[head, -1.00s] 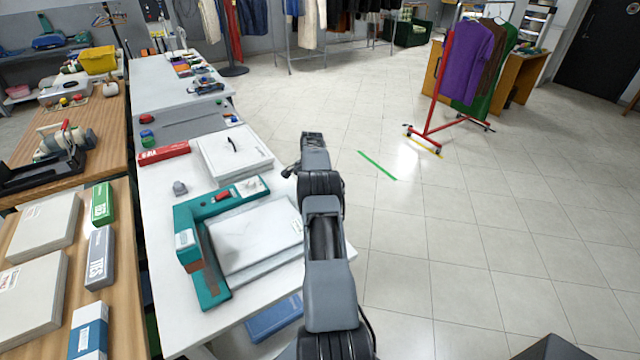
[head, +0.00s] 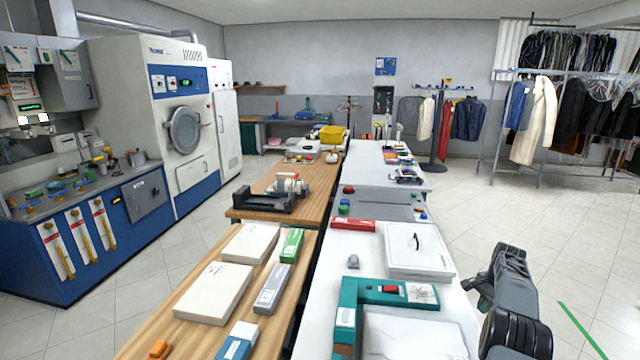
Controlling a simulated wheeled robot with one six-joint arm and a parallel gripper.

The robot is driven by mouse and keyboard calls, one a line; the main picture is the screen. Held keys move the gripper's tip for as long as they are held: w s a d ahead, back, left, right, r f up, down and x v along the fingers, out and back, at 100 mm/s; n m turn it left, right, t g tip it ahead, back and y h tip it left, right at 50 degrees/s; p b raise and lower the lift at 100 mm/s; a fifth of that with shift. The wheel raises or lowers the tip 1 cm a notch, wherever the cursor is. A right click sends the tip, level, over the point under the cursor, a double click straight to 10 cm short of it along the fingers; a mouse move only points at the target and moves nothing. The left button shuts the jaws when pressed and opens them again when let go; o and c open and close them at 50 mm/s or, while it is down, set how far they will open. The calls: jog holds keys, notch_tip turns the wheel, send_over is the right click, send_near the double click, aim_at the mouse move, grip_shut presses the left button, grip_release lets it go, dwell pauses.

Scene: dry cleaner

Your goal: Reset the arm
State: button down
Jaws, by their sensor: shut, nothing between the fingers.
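My arm rises at the lower right of the head view, its dark grey links beside the right edge of the white table (head: 312,330). The end of the arm, with my gripper (head: 476,286), is folded in close near the table's right edge. The fingers are small and partly hidden by the arm. My gripper is shut and holds nothing.
On the white table are a teal frame device (head: 347,297), a white flat box (head: 418,262) and a red box (head: 352,225). A wooden table (head: 190,335) with pale boxes stands left. Garment racks (head: 490,125) stand behind.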

jog(key=a+r+n+h, duration=0.1)
jog(key=a+r+n, duration=0.3)
jog(key=a+r, duration=0.8)
jog(key=s+a+r+n+t, duration=0.2)
jog(key=s+a+r+n, duration=0.35)
jog(key=a, duration=0.55)
jog(key=s+a+n+t, duration=0.1)
jog(key=s+a+n, duration=0.1)
jog(key=s+a, duration=0.5)
jog(key=s+a+f+n+t, duration=0.1)
jog(key=s+a+n, duration=0.2)
jog(key=s, duration=1)
jog(key=a, duration=0.3)
jog(key=shift+s+a+f+n, duration=0.2)
jog(key=shift+s+a+n, duration=0.1)
jog(key=shift+a+n, duration=0.1)
